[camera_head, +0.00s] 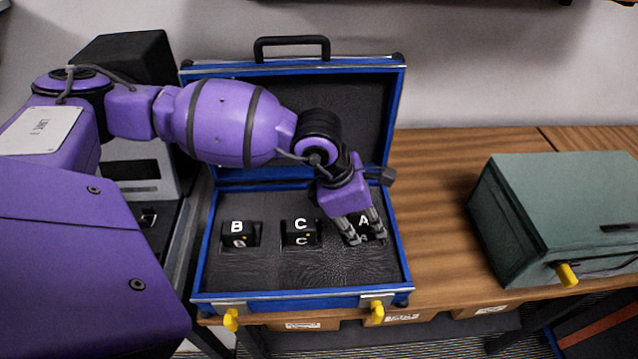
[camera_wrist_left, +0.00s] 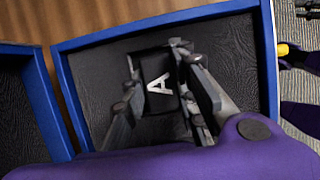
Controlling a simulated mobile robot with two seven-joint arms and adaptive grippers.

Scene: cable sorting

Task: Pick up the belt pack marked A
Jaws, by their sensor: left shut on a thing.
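The belt pack marked A (camera_head: 364,221) is a small black block with a white letter in the right part of the open blue case (camera_head: 300,301). It also shows in the left wrist view (camera_wrist_left: 159,84), between the fingers. My left gripper (camera_head: 363,238) reaches down from above and is shut on the belt pack, one finger on each side. The left wrist view shows the gripper (camera_wrist_left: 165,95) around it too. The pack sits in or just over its slot; I cannot tell whether it is lifted. My right gripper is not in view.
Black packs marked B (camera_head: 237,228) and C (camera_head: 301,225) sit in the case to the left. The case lid stands open behind. A grey-green box (camera_head: 570,200) with a yellow latch stands at the right. Wooden table (camera_head: 440,190) is clear between case and box.

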